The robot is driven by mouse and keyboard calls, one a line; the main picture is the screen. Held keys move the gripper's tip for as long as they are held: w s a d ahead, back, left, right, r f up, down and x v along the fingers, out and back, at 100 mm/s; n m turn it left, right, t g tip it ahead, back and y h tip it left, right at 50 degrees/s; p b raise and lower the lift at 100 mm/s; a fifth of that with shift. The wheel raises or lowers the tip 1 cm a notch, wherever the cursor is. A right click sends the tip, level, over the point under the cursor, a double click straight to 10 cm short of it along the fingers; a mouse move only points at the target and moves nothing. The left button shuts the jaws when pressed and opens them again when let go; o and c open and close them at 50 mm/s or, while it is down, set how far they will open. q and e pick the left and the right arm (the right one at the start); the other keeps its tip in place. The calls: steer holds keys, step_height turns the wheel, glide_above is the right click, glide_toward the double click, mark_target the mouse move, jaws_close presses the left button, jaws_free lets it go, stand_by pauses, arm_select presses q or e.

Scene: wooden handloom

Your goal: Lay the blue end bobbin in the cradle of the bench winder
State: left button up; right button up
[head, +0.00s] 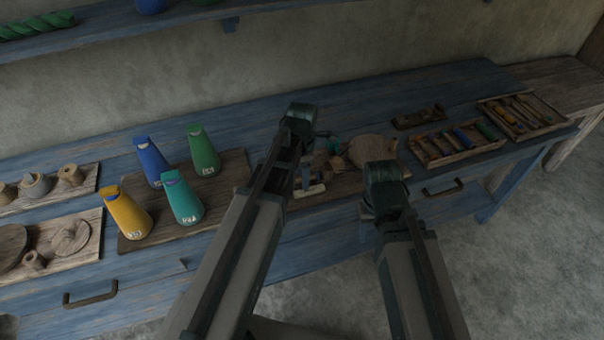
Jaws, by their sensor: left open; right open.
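A small blue bobbin (463,138) lies in a shallow wooden tray among orange, yellow and green ones, right of both grippers. The bench winder (336,160), with a round wooden disc (372,150), stands on a board at the bench's middle. My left arm hides part of it, and its cradle cannot be made out. My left gripper (301,113) is open, in front of the winder's left side in the picture. My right gripper (384,182) is open, in front of the disc's lower right, left of the tray. Neither gripper visibly holds anything.
Yellow, teal, blue and green thread cones (183,200) stand on a board at left. Wooden trays (85,250) with turned parts lie further left. Another compartment tray (522,118) and a small dark rack (419,117) are at right. A shelf (120,32) runs above.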

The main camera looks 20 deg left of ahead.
arm_select(q)
step_height(320, 180, up, 14)
steer(key=p, duration=1.3)
steer(key=shift+f, duration=0.15)
steer(key=shift+w+a, duration=0.1)
steer(key=s+d+m, duration=0.5)
steer(key=s+m, duration=0.2)
steer(key=m, duration=0.7)
steer(key=s+d+m+y, duration=0.1)
steer(key=s+d+m, duration=0.4)
steer(key=m, duration=0.9)
steer(key=shift+s+d+m, duration=0.3)
steer(key=shift+s, duration=0.9)
